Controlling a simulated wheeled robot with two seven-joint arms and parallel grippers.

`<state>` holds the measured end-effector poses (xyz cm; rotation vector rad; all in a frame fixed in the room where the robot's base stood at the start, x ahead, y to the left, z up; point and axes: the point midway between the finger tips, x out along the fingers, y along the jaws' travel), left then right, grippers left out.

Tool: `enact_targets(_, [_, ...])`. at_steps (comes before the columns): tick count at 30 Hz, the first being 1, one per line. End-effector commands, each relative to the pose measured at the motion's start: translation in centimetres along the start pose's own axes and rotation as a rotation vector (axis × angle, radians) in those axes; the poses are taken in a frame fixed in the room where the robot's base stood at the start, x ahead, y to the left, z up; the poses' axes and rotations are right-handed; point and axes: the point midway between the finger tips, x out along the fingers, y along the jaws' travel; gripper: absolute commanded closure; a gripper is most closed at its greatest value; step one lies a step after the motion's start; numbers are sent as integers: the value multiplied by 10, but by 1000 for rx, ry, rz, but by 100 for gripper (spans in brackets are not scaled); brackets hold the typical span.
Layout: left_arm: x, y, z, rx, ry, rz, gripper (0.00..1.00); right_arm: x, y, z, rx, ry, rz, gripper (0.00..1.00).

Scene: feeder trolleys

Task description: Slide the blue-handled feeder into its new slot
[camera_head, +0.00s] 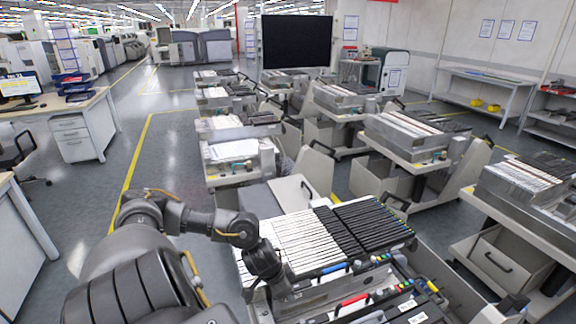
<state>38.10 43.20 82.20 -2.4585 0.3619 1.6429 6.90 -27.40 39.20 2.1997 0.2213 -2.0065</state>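The nearest trolley (450,300) stands in front of me, filled with rows of white and black feeders. A blue handle (335,268) shows at the near end of the feeder rows, just right of my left gripper (284,292). I cannot tell which belongs to the task's feeder, nor which slot is the new one. My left gripper points down by the trolley's near left side. Its fingers are too small and dark to tell whether they are open or hold anything. My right gripper is out of view.
A red handle (353,299) and small green and yellow ends sit close by on the same trolley. More feeder trolleys stand behind (232,150) and to the right (525,185). Open floor with yellow lines (125,180) lies to the left.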

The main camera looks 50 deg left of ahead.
Motion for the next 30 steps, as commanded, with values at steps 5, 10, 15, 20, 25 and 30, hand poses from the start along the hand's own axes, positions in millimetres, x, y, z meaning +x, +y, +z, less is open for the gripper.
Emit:
enact_targets(5, [0, -1, 0, -1, 0, -2, 100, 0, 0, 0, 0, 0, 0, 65])
enact_targets(10, [0, -1, 0, -1, 0, -2, 100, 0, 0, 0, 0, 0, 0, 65])
enact_targets(15, [0, -1, -1, -1, 0, -2, 100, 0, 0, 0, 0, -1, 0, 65])
enact_targets(20, [0, -1, -4, -2, 1, -2, 100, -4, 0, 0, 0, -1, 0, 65])
enact_targets(25, [2, -1, -8, -3, 2, -3, 100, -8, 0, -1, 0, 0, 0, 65])
enact_targets(30, [3, -1, -12, -2, 3, -2, 100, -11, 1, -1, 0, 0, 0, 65])
